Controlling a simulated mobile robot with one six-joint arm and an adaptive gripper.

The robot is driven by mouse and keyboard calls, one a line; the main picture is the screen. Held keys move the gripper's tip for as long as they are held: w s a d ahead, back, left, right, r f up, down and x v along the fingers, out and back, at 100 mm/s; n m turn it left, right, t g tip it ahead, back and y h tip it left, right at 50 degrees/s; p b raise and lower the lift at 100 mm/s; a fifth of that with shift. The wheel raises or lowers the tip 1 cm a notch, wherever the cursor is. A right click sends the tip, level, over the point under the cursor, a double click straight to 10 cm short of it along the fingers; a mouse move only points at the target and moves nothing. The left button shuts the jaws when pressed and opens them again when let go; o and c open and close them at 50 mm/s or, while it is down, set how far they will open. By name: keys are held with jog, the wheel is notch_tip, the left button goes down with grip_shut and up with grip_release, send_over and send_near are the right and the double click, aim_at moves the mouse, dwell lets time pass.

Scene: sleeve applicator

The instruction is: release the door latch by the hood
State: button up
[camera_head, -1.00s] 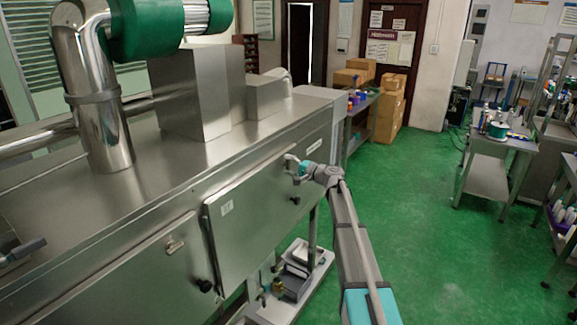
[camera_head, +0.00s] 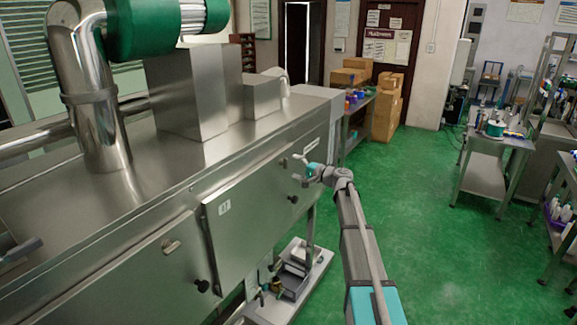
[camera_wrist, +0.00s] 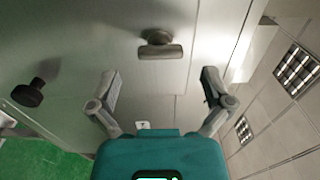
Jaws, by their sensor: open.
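The door latch (camera_wrist: 160,50) is a small grey metal handle on a round mount, on the steel door panel. It also shows in the head view (camera_head: 283,162) near the upper right of the door (camera_head: 250,215), just left of my gripper. My gripper (camera_wrist: 160,80) is open, its two grey fingers spread left and right of the latch in the wrist view. The latch lies beyond the fingertips, with a visible gap, and nothing is held. In the head view my gripper (camera_head: 299,169) is in front of the door's right end. The door looks closed.
A black knob (camera_head: 292,199) sits below the latch; it shows at left in the wrist view (camera_wrist: 28,93). A left door has its own latch (camera_head: 171,246) and knob. A low cart (camera_head: 292,280) with trays stands beneath the machine.

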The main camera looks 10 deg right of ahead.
jog(key=v, duration=0.8)
jog(key=shift+a+f, duration=0.1)
jog(key=shift+a, duration=0.05)
jog(key=s+a+f+n+g+h+b, duration=0.4)
jog(key=s+a+f+g, duration=0.3)
jog(key=s+a+f, duration=0.6)
jog(key=s+d+f+n+g+h, duration=0.1)
jog(key=s+f+h, duration=0.2)
jog(key=s, duration=0.4)
jog(key=s+d+f+n+g+h+b, duration=0.1)
jog(key=s+f+g+h, duration=0.1)
jog(key=s, duration=0.6)
jog(key=s+d+f+n+g+h, duration=0.2)
jog(key=s+f+h, duration=0.2)
jog(key=s+f, duration=0.2)
jog(key=shift+s, duration=0.75)
